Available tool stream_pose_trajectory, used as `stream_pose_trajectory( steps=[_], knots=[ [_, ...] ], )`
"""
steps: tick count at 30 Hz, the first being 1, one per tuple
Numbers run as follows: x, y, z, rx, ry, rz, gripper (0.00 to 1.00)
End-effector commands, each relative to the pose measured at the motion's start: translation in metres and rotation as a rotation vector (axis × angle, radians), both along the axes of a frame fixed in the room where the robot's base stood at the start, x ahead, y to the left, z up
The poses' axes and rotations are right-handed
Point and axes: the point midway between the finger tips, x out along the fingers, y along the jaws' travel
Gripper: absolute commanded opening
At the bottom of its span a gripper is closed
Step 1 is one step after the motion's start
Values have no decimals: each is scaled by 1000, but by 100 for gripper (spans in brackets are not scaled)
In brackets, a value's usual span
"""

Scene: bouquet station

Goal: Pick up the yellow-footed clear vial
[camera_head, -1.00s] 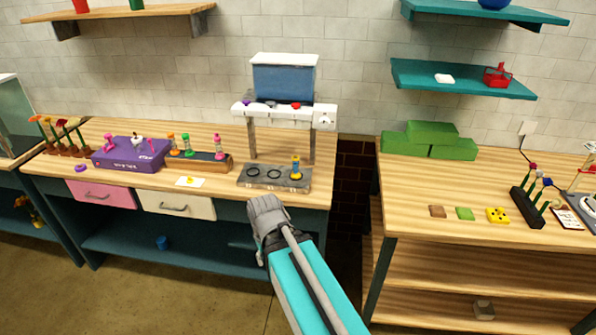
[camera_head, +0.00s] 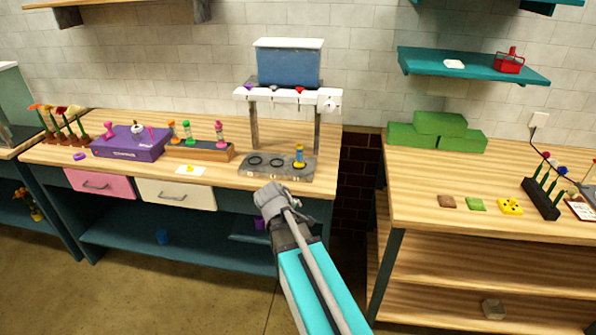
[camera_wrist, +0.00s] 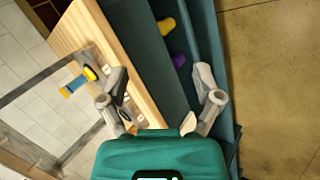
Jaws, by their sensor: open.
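A small upright vial with yellow ends and a blue-looking middle (camera_head: 299,155) stands at the right end of the grey ringed tray (camera_head: 262,174) on the left bench. It is the only yellow-footed vial I can make out; whether its body is clear is hard to tell. In the wrist view the vial (camera_wrist: 77,82) lies left of my left finger, clear of both fingers. My gripper (camera_wrist: 160,85) is open and empty, its fingers wide apart. In the head view my gripper (camera_head: 270,199) is in front of the bench edge, below and nearer than the tray.
A white-topped stand with a blue bin (camera_head: 289,65) rises behind the tray, its posts close to the vial. A wooden rack (camera_head: 200,152) holds several coloured vials to the left. A purple cup (camera_wrist: 179,60) is on the lower shelf. A gap separates the two benches.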

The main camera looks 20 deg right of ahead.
Motion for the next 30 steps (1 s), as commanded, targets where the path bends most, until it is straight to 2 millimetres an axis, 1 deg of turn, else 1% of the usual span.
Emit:
stream_pose_trajectory(
  steps=[1,6,9,12,16,21,25,30],
  knots=[
    [17,-13,-13,-86,-6,64,83],
    [59,-48,-12,-404,14,293,83],
    [83,-63,-10,-600,52,425,83],
    [106,-74,-8,-800,109,554,83],
    [134,-84,-7,-1062,211,713,83],
    [164,-86,-7,-1361,360,888,83],
    [178,-86,-9,-1515,454,975,83],
    [186,-84,-8,-1612,519,1029,83]
  ],
)
